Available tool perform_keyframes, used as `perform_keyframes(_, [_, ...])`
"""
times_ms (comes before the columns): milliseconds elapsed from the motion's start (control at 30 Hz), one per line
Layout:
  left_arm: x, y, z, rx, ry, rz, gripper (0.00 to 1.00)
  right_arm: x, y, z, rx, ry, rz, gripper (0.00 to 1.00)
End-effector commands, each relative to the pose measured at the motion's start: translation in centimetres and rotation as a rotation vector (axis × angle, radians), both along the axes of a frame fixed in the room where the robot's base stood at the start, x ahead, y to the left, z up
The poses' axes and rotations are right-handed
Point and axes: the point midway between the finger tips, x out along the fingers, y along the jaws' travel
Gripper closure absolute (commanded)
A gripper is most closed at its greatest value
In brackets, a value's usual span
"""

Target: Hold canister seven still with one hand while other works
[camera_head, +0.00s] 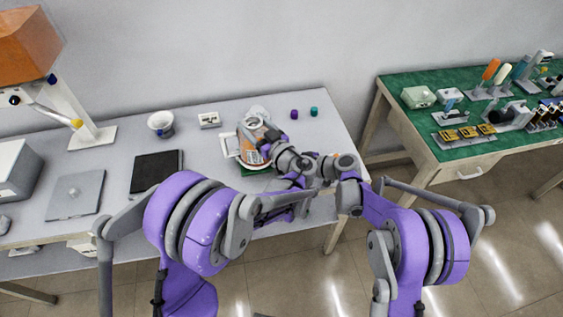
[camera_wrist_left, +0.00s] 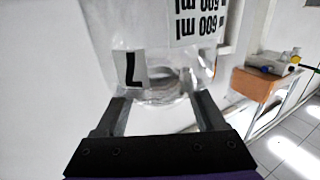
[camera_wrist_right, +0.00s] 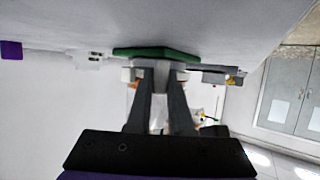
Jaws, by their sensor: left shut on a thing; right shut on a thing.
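Canister seven (camera_head: 251,131) is a clear vessel with orange showing, standing on the grey table in the head view. In the left wrist view the canister (camera_wrist_left: 145,40) is large and close, with an inverted black 7 and a millilitre label. My left gripper (camera_wrist_left: 163,98) has its two fingers on either side of its clear wall and is shut on it. My right gripper (camera_wrist_right: 160,74) has its fingers nearly together on a small pale part (camera_wrist_right: 160,64). I cannot tell what this part is. In the head view the arms cover much of the contact area.
A black pad (camera_head: 157,170), a laptop-like grey slab (camera_head: 75,194) and a white cup (camera_head: 161,124) lie left of the canister. Purple (camera_head: 294,115) and teal (camera_head: 314,111) pieces sit behind it to the right. A green-topped bench (camera_head: 470,141) with tools stands at the right.

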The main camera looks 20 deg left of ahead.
Motion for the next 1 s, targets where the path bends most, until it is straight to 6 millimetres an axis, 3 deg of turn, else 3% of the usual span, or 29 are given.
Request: perform_keyframes(1000, [0.00, 0.02, 0.00, 0.000, 0.000, 0.000, 1.00, -0.53, 0.24, -0.01, -0.001, -0.001, -0.042, 1.00])
